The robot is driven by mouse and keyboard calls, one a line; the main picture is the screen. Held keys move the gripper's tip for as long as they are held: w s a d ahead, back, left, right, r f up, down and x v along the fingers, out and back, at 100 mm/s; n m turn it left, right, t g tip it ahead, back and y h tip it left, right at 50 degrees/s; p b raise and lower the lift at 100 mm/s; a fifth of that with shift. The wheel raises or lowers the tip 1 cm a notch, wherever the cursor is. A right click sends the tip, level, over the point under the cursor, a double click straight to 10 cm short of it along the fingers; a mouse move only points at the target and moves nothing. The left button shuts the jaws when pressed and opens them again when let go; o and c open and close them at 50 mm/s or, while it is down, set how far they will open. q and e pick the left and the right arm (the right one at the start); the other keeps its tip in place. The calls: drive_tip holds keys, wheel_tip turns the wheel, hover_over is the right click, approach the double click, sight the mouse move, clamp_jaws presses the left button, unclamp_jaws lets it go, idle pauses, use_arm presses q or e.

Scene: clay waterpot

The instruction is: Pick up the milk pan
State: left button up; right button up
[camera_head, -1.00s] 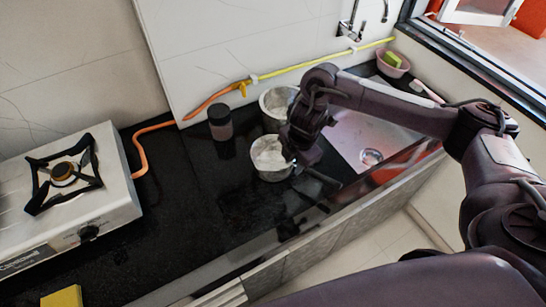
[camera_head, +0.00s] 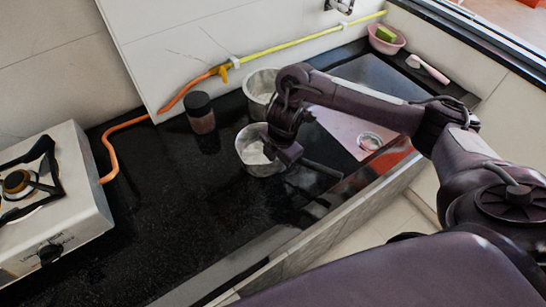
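A round metal pan (camera_head: 253,158), which looks like the milk pan, stands upright on the black counter. A dark bar (camera_head: 322,168) sticks out to its right, apparently its handle. My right gripper (camera_head: 289,154) is pointed down at the pan's right side, by the base of this bar. The dark fingers blend with the bar and the pan edge, so I cannot tell whether they are open, shut or touching. The gripper and wrist hide part of the pan's right rim. My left gripper is out of view.
A second metal pot (camera_head: 258,85) stands just behind, partly hidden by my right arm. A dark-lidded jar (camera_head: 201,113) is to the left. The counter's front left is clear.

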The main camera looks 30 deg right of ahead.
sight(276, 170)
drive_tip(key=f, duration=0.3)
drive_tip(key=shift+w+f+b, duration=0.2)
drive_tip(key=shift+b, duration=0.2)
drive_tip(key=shift+r, duration=0.1)
clamp_jaws()
